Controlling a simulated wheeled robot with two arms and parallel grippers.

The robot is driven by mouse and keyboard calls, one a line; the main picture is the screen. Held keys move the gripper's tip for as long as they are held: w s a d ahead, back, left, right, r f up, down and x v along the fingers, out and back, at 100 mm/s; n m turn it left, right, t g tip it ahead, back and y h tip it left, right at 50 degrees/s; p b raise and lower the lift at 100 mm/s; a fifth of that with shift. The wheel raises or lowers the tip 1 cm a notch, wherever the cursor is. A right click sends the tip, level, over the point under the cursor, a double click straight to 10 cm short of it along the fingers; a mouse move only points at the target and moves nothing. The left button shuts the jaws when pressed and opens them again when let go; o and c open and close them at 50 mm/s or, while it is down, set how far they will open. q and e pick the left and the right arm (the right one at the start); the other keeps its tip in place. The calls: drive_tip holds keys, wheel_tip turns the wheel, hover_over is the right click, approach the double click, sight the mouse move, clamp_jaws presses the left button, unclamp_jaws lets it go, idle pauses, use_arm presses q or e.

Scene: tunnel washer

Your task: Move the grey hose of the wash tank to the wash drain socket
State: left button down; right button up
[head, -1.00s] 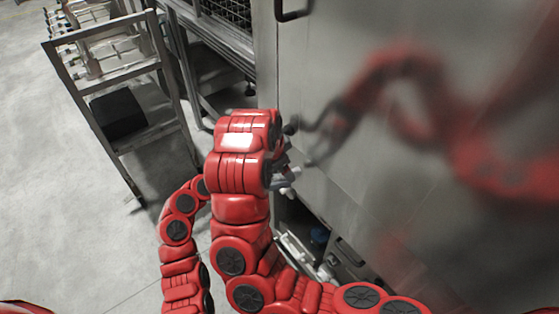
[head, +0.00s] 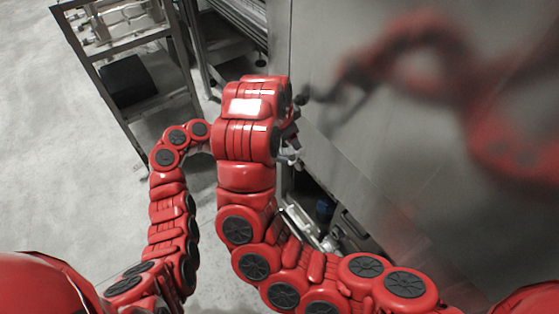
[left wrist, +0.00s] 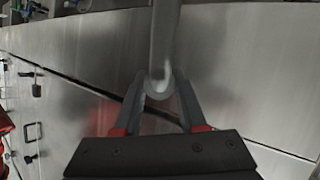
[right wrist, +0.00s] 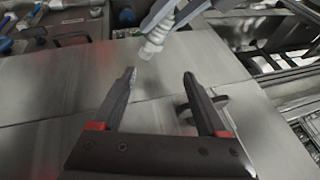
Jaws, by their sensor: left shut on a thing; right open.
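My left gripper (left wrist: 158,98) is shut on the grey hose (left wrist: 164,40) in the left wrist view. The hose's rounded grey part is between the fingers. In the right wrist view a pale ribbed hose end (right wrist: 155,38) hangs from grey jaws at the top. In the head view a small light grey piece (head: 289,158) shows beside the red arm; the left gripper (head: 291,146) is mostly hidden there. My right gripper (right wrist: 160,78) is open and empty, below the hose end in its view. I cannot identify the wash drain socket.
A smooth steel panel (head: 400,130) fills the right and reflects my arms. An open low bay (head: 322,212) with a blue part is beneath it. Fittings (right wrist: 60,25) sit at the top left of the right wrist view. A rack (head: 125,85) stands at the left; the floor is clear.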

wheel_tip(320, 180, down, 4)
drive_tip(key=s+a+m+t, duration=0.1)
drive_tip(key=a+t, duration=0.1)
drive_tip(key=m+t+y, duration=0.2)
drive_tip(key=m+t, duration=0.3)
drive_tip(key=t, duration=0.3)
approach(281, 154)
drive_tip(key=x, duration=0.7)
drive_tip(key=f+x, duration=0.1)
drive_tip(key=x, duration=0.3)
drive_tip(key=shift+w+f, duration=0.1)
drive_tip(key=shift+f, duration=0.1)
drive_tip(key=shift+c, duration=0.2)
